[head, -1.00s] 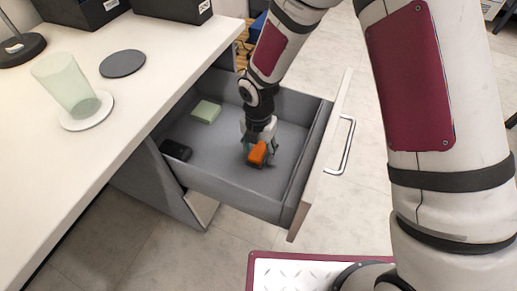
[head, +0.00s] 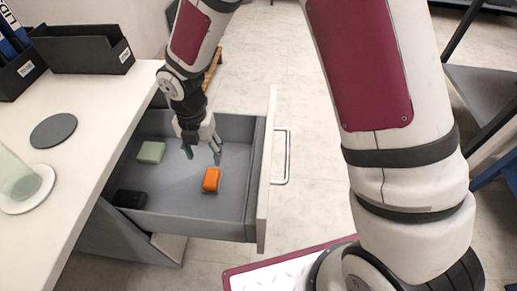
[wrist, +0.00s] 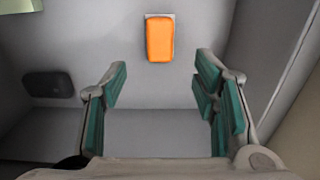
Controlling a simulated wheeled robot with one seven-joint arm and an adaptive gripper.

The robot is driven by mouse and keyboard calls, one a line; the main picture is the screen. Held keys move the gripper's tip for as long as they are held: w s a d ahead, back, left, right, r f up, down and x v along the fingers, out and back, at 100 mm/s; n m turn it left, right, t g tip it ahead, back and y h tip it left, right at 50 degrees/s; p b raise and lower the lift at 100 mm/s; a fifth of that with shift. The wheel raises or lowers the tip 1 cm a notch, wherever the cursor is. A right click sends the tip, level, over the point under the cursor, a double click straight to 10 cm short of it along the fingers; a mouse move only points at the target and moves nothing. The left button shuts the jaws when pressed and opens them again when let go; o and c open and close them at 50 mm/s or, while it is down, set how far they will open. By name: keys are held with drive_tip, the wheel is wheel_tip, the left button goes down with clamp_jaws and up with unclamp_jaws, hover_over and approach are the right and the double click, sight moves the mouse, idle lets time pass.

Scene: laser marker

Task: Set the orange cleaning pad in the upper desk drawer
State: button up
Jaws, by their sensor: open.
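The orange cleaning pad (head: 211,179) lies on the floor of the open desk drawer (head: 178,222), toward its front right part. In the wrist view the pad (wrist: 159,39) lies ahead of my fingertips, with a pale edge showing around it. My gripper (head: 203,154) is open and empty above the drawer floor, behind the pad and apart from it. Its two fingers with green pads (wrist: 160,88) stand wide apart in the wrist view.
A light green block (head: 151,152) and a black object (head: 129,199) also lie in the drawer. The desk (head: 75,150) on the left holds a glass (head: 15,178) on a white coaster, a dark disc (head: 53,131) and black boxes (head: 85,57). The drawer front has a handle (head: 286,157).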

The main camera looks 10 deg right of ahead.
drive_tip(key=s+d+r+m+h, duration=0.1)
drive_tip(key=s+d+r+m, duration=0.4)
drive_tip(key=d+r+m, duration=0.4)
drive_tip(key=s+d+r+m+h, duration=0.1)
drive_tip(key=s+d+r+m, duration=0.3)
drive_tip(key=d+r+m, duration=0.55)
drive_tip(key=s+d+r+m+y, duration=0.1)
drive_tip(key=s+r+m, duration=0.2)
drive_tip(key=s+m, duration=0.4)
drive_tip(key=s+d+r+m+y, duration=0.1)
drive_tip(key=s+m, duration=0.5)
drive_tip(key=s, duration=0.7)
wheel_tip(320, 180, up, 2)
drive_tip(key=shift+s+d+r+m, duration=0.2)
drive_tip(key=shift+d+m, duration=0.15)
drive_tip(key=shift+d, duration=0.3)
drive_tip(key=shift+w, duration=0.1)
